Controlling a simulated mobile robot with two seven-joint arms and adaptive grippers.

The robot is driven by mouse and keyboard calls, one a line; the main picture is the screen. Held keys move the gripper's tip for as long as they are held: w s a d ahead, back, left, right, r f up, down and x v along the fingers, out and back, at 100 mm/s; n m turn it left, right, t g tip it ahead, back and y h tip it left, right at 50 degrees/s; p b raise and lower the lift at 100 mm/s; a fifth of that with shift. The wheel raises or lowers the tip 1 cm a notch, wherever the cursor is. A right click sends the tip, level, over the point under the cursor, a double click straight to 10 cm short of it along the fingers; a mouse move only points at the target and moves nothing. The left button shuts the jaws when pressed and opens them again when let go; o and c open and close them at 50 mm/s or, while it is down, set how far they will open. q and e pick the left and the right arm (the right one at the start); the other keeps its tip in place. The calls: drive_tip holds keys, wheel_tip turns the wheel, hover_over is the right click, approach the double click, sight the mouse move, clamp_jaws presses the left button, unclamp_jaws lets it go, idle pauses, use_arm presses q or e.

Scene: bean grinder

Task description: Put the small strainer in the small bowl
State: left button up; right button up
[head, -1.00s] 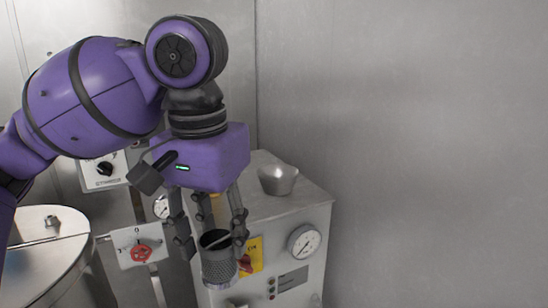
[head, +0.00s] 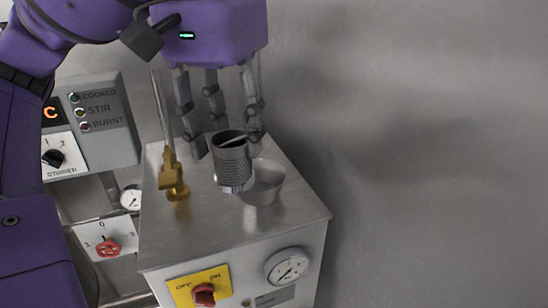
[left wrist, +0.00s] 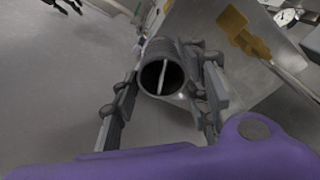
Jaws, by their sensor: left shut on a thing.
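The small strainer (head: 233,166) is a dark grey mesh cylinder with a paler lower end. My left gripper (head: 228,142) is shut on it and holds it nearly upright, its open top facing up. The strainer also shows between the fingers in the left wrist view (left wrist: 163,76), with a thin bar across its mouth. The small bowl (head: 266,186) is shiny metal and stands on the steel cabinet top. The strainer overlaps the bowl's left side in the head view and hides part of it; I cannot tell the gap between them.
A brass valve with a lever (head: 173,178) stands on the cabinet top (head: 215,230), left of the bowl. A steel wall (head: 420,150) rises close on the right. The cabinet front carries a gauge (head: 287,267) and a red switch (head: 204,294). Dark finger-like parts (left wrist: 66,4) show in the left wrist view.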

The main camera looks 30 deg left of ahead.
use_arm(q)
drive_tip(key=w+a+f, duration=0.1)
drive_tip(key=w+f, duration=0.3)
drive_tip(key=w+a+f, duration=0.1)
drive_tip(key=w+f, duration=0.3)
drive_tip(key=w+a+f, duration=0.2)
drive_tip(key=w+f, duration=0.1)
drive_tip(key=w, duration=0.1)
drive_tip(key=shift+w+f, duration=0.25)
drive_tip(key=shift+f, duration=0.6)
use_arm(e)
drive_tip(key=shift+s, duration=0.45)
